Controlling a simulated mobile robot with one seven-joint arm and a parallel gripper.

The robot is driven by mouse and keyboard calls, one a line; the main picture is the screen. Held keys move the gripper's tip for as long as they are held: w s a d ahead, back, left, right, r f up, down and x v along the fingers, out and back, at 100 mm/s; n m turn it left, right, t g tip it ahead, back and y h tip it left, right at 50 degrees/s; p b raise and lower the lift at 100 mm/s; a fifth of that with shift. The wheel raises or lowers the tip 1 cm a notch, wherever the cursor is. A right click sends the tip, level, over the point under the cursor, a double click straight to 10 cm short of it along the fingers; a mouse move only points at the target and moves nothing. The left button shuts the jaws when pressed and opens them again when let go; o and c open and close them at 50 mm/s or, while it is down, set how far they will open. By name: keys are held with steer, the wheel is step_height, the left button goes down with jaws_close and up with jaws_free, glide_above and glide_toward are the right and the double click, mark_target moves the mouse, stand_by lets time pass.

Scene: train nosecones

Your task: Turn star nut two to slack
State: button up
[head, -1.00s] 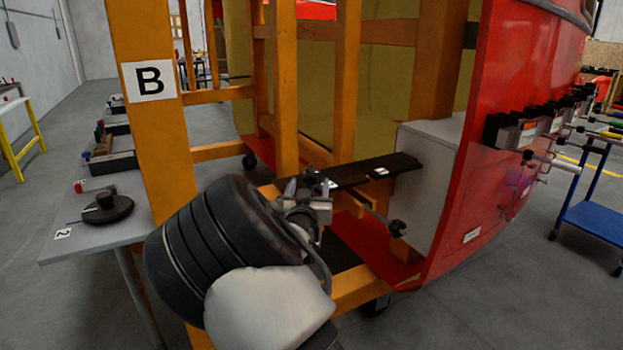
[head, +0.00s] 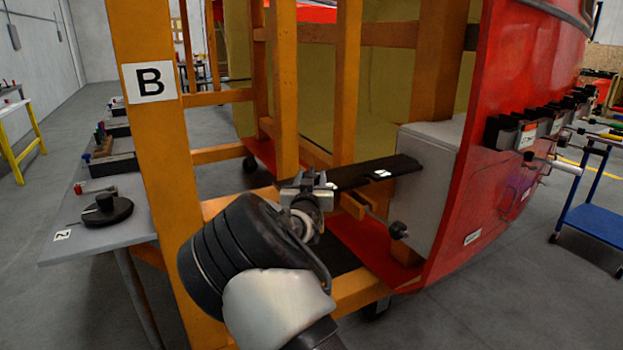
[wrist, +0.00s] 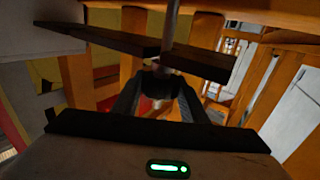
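My gripper (head: 312,183) is at the left end of the dark flat bar (head: 395,165), beside the orange frame. In the wrist view, my gripper (wrist: 160,85) has its two fingers apart, with a small dark piece (wrist: 160,76) between or just beyond the tips. A round shaft (wrist: 170,25) rises behind that piece, past the bar (wrist: 110,40). I cannot tell whether the fingers touch the piece, or whether it is a star nut. A black star-shaped knob (head: 398,230) sits on a rod below the bar, apart from my gripper. No number two shows on it.
The orange frame post with a B sign (head: 150,82) stands left of my arm. A grey table (head: 85,238) marked 2 holds a round black device (head: 105,210). A grey box (head: 430,150) and red nosecone shell (head: 490,200) lie right. A blue cart (head: 590,218) stands further right.

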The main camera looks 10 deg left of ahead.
steer(key=shift+d+f+y+b, duration=0.15)
steer(key=shift+y+b, duration=0.15)
steer(key=shift+b, duration=0.2)
steer(key=shift+n+y+b, duration=0.7)
steer(key=shift+y, duration=0.2)
steer(key=n+y, duration=0.1)
steer(key=n+g+y+b, duration=0.1)
steer(key=y, duration=0.1)
steer(key=shift+w+d+r, duration=0.1)
steer(key=shift+d+r, duration=0.1)
steer(key=n+g+y+p, duration=0.1)
steer(key=n+g+y, duration=0.1)
steer(key=n+y, duration=0.1)
steer(key=shift+r+n+y+p, duration=0.15)
steer(key=shift+n+y+p, duration=0.2)
steer(key=shift+y, duration=0.55)
steer(key=shift+a+n+g+y+p, duration=0.2)
steer(key=shift+n+g+y+p, duration=0.8)
steer(key=shift+g+y, duration=0.35)
steer(key=o, duration=1)
steer(key=shift+o, duration=0.2)
steer(key=shift+f, duration=0.2)
